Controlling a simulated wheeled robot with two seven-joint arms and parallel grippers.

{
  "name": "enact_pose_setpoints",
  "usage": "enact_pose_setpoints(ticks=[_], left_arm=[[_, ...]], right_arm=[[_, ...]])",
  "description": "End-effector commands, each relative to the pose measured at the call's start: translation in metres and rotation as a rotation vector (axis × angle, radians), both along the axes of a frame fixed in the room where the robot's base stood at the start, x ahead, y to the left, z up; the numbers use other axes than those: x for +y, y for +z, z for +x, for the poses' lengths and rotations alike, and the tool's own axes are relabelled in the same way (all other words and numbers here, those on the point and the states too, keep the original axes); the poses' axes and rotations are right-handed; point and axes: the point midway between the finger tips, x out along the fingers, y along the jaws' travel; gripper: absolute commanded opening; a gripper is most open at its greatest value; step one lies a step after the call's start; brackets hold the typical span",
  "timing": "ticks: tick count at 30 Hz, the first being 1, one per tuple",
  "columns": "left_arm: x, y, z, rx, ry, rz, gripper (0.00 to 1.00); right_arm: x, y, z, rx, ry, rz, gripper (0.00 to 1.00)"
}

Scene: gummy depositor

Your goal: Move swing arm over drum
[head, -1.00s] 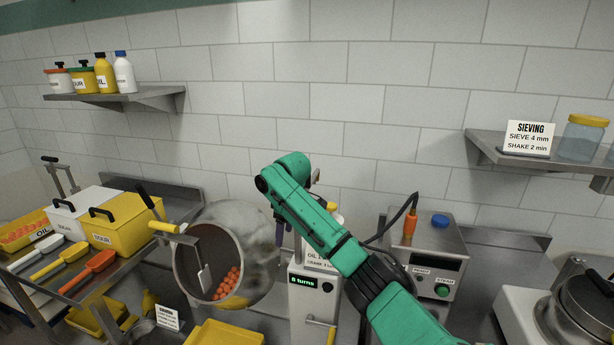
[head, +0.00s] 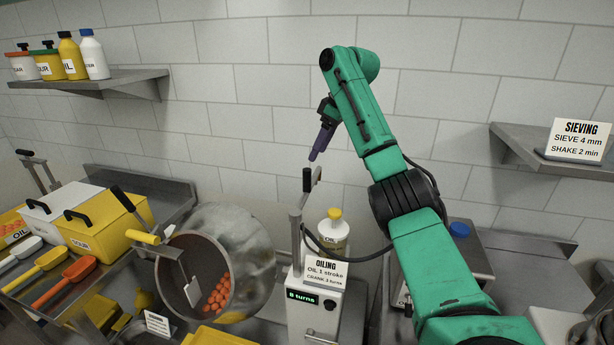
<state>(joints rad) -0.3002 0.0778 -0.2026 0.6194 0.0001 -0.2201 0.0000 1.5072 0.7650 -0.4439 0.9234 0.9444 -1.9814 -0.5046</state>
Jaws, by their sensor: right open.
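The drum (head: 245,245) is a grey round metal vessel with its mouth tilted to the front left. Several orange gummies (head: 217,293) lie inside. A metal post with a black-gripped arm (head: 296,222), which looks like the swing arm, stands upright just right of the drum, on the white oiling machine (head: 302,318). Its top is beside the drum's right side, not over the mouth. My right gripper (head: 315,156), with dark purple fingers, is open and empty in the air just above the black grip, apart from it. My left gripper is not in view.
An oil bottle (head: 333,232) with a yellow cap and an oiling sign (head: 327,271) stand right of the post. A black hose runs from the post behind my green arm. A yellow-handled scraper (head: 193,291) reaches into the drum mouth. A yellow bin (head: 103,226) stands left.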

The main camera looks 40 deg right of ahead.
Motion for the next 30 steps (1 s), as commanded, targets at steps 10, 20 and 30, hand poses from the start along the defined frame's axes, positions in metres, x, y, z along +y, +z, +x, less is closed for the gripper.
enact_pose_setpoints(ticks=[10,20,30], left_arm=[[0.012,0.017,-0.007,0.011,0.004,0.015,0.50],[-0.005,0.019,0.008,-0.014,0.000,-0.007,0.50],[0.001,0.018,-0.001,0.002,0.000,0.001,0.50]], right_arm=[[0.012,-0.078,0.030,0.005,-0.002,0.000,0.61],[0.015,-0.094,0.036,0.001,-0.002,-0.001,0.61],[0.015,-0.094,0.036,0.003,-0.002,-0.001,0.00]])
